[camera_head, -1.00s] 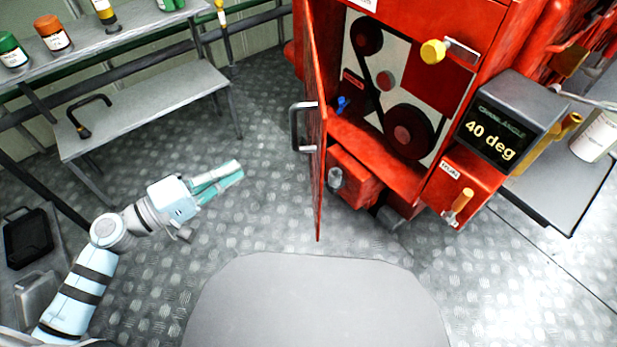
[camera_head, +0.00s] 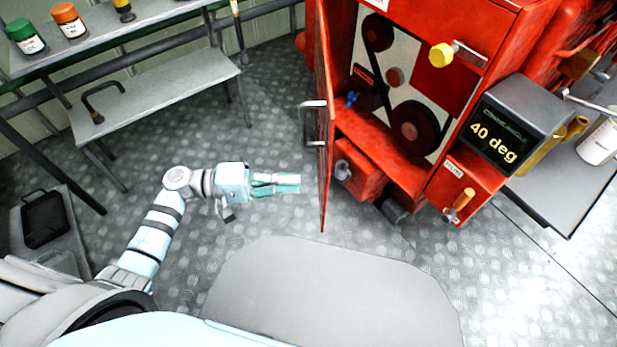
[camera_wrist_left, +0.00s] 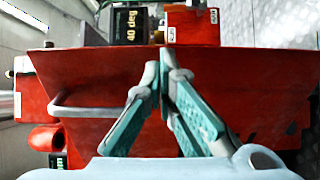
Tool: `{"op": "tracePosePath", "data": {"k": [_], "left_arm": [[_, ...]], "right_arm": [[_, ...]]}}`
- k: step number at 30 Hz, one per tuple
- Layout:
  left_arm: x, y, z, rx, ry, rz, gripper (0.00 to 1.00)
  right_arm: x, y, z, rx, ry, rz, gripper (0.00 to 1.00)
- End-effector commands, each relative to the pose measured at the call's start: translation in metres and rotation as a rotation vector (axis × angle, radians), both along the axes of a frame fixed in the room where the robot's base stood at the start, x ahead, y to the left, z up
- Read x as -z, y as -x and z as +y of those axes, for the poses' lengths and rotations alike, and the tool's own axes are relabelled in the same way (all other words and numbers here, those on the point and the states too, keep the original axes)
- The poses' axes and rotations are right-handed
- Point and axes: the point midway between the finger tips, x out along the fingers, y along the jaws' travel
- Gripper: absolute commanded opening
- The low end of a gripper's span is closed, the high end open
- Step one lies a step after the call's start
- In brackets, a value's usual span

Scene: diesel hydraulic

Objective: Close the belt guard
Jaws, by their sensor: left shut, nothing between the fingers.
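The belt guard (camera_head: 321,168) is a red hinged door, seen nearly edge-on in the head view and standing open, with a grey bar handle (camera_head: 311,122) on its left face. Behind it show the belt and pulleys (camera_head: 417,128) on a pale plate. My left gripper (camera_head: 298,184) is shut and empty, pointing right, just left of the guard's lower part and below the handle. In the left wrist view the fingertips (camera_wrist_left: 167,62) meet in front of the red guard panel (camera_wrist_left: 258,92); the handle (camera_wrist_left: 84,111) shows to their left. Whether they touch the panel I cannot tell. My right gripper is not in view.
A display box reading 40 deg (camera_head: 508,125) and a yellow knob (camera_head: 441,55) are on the red machine. A grey bench (camera_head: 160,90) with bottles on the shelf above stands at left. The metal floor (camera_head: 260,140) left of the guard is clear.

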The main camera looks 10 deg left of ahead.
Motion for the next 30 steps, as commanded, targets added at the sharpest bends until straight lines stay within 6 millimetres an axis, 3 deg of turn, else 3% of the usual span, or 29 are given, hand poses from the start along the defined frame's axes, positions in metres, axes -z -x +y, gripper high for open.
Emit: {"op": "tracePosePath", "data": {"k": [3, 9, 23, 30], "left_arm": [[-0.001, -0.007, -0.022, -0.001, 0.002, -0.003, 0.0], [0.0, -0.012, -0.042, -0.001, 0.0, -0.001, 0.0], [0.0, -0.015, -0.05, -0.012, 0.0, 0.0, 0.0], [-0.002, -0.031, -0.101, -0.119, 0.004, 0.0, 0.0]], "right_arm": [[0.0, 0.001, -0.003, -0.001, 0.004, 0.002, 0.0], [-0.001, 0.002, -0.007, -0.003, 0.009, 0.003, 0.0], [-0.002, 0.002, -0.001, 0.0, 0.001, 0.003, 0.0], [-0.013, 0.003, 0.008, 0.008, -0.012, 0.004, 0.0]]}}
